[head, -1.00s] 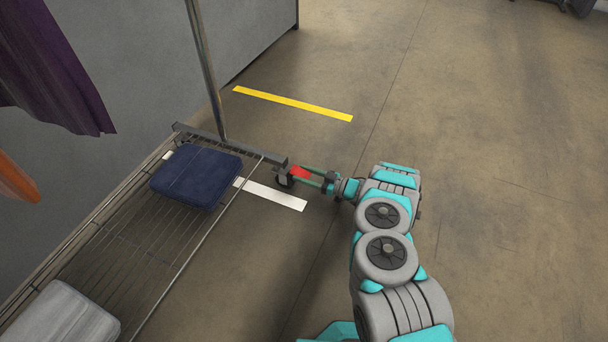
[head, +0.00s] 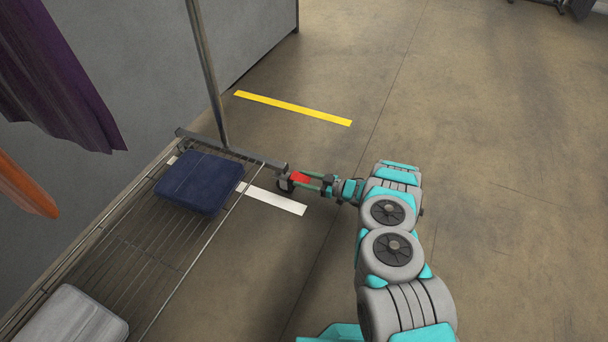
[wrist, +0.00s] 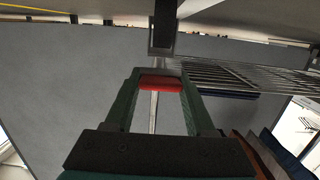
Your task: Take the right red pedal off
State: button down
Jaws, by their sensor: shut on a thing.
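The red pedal (head: 299,178) is a small red block at the castor (head: 284,184) under the far right corner of the clothes rack, low over the floor. My gripper (head: 308,180) reaches it from the right, its green fingers shut on the pedal from both sides. In the wrist view the pedal (wrist: 160,82) lies crosswise between the two fingertips (wrist: 160,76). I cannot tell from the pictures whether the pedal is pressed or raised.
The rack's wire shelf (head: 150,235) holds a blue folded item (head: 200,182) and a grey case (head: 70,318). An upright pole (head: 205,70) and hanging purple cloth (head: 60,80) stand left. Yellow (head: 292,107) and white (head: 275,200) strips mark the floor. Floor at right is clear.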

jog(key=h+p, duration=0.1)
jog(key=p, duration=0.1)
jog(key=r+h+p, duration=0.1)
jog(key=p, duration=0.1)
jog(key=shift+a+g, duration=0.15)
jog(key=shift+g, duration=0.25)
jog(key=shift+f+g+h+p, duration=0.15)
jog(key=shift+h+p, duration=0.3)
jog(key=shift+h, duration=0.15)
jog(key=shift+f+g+h+p, duration=0.15)
jog(key=shift+h+p, duration=0.25)
jog(key=shift+h, duration=0.2)
jog(key=shift+a, duration=0.1)
jog(key=shift+c, duration=1.2)
grip_release()
jog(key=v, duration=0.7)
jog(key=shift+d+r, duration=0.3)
